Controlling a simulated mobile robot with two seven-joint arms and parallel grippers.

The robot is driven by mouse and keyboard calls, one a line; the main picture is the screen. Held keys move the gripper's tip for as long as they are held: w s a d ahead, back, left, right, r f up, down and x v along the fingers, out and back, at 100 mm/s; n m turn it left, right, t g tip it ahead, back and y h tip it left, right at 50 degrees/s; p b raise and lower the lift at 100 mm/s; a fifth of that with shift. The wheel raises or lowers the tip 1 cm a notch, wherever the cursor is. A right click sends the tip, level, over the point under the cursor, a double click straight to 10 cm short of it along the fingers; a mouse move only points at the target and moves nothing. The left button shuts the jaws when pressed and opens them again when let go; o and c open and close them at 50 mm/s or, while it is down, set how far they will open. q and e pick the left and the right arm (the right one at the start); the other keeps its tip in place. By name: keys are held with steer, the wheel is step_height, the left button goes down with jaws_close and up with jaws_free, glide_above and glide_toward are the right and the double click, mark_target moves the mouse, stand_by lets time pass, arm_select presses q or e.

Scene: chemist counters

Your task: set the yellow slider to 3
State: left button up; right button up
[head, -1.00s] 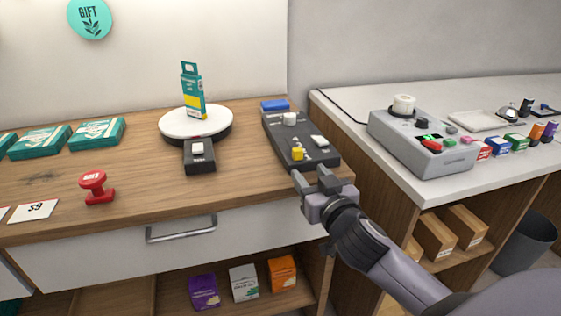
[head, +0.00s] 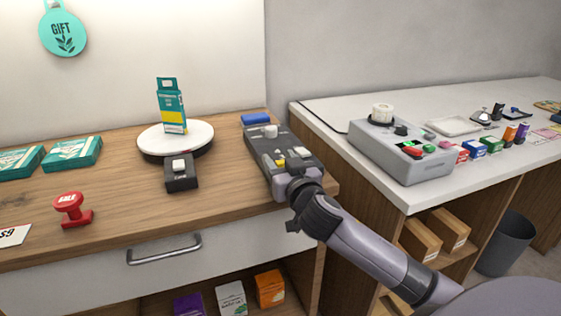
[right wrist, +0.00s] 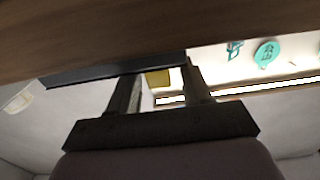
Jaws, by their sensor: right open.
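The yellow slider (head: 280,163) is a small knob on the near part of a dark control panel (head: 257,146) at the right end of the wooden counter. My right gripper (head: 289,171) is over the panel's near end, right at the yellow slider. It is open. In the right wrist view the yellow slider (right wrist: 158,78) shows between the two fingers (right wrist: 162,90); I cannot tell whether either finger touches it. The scale marks on the panel are too small to read. My left gripper is not in view.
A white knob (head: 270,131) and a second pale knob (head: 302,151) are on the same panel. A blue box (head: 255,119) lies behind it. A round white turntable (head: 203,135) with a teal box (head: 172,112) stands to the left. A grey device (head: 400,165) is on the right counter.

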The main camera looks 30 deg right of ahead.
jaws_close()
steer(key=shift+x, duration=1.6)
jaws_free()
steer(key=shift+s, duration=0.1)
